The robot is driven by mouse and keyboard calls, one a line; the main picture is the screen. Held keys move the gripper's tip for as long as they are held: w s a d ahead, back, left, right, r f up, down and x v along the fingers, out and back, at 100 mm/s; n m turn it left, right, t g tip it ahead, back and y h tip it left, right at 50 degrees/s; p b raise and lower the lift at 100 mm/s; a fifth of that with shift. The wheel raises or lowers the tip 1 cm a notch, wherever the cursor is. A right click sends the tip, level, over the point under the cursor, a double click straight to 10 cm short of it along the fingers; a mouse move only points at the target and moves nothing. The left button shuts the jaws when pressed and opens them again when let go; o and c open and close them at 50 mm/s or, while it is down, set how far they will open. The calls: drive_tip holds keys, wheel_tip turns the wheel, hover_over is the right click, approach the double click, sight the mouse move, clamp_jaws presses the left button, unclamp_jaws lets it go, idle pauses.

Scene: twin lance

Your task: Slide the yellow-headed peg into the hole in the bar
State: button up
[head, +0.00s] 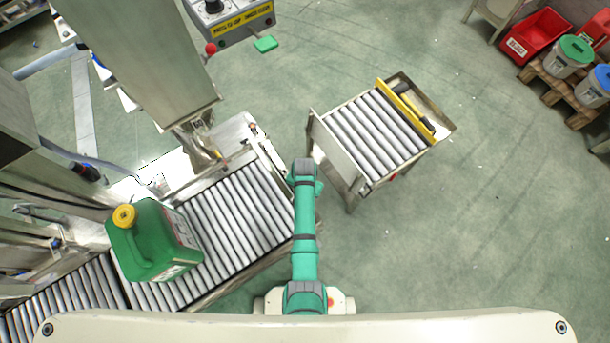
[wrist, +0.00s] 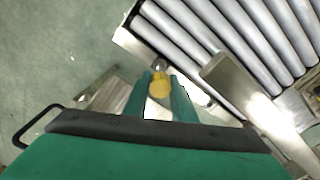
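In the wrist view the yellow-headed peg (wrist: 159,86) sits between the green fingertips of my gripper (wrist: 160,92), which appear closed on its yellow head. Its shiny metal end (wrist: 159,65) points away from the gripper, close to a pale metal edge beside rollers. I cannot tell whether they touch. No hole shows clearly, so I cannot tell which metal piece is the bar. A flat metal bar (wrist: 226,86) lies right of the fingers. In the head view my teal arm reaches up beside the roller cart (head: 340,158); its upper end covers the gripper and peg.
A yellow rail (head: 405,111) runs along the cart's far side. A roller conveyor (head: 235,215) carrying a green canister (head: 152,240) stands left of my arm. A control box (head: 230,20) stands at the top. The floor right of the cart is open.

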drive_tip(key=shift+c, duration=0.9)
drive_tip(key=shift+r, duration=0.6)
drive_tip(key=shift+r, duration=1.1)
drive_tip(key=shift+w+r, duration=0.15)
drive_tip(key=shift+r, duration=0.7)
drive_tip(key=shift+d+r, duration=0.15)
drive_tip(key=shift+r, duration=0.25)
drive_tip(key=shift+s+a+r, duration=0.2)
drive_tip(key=shift+a, duration=0.05)
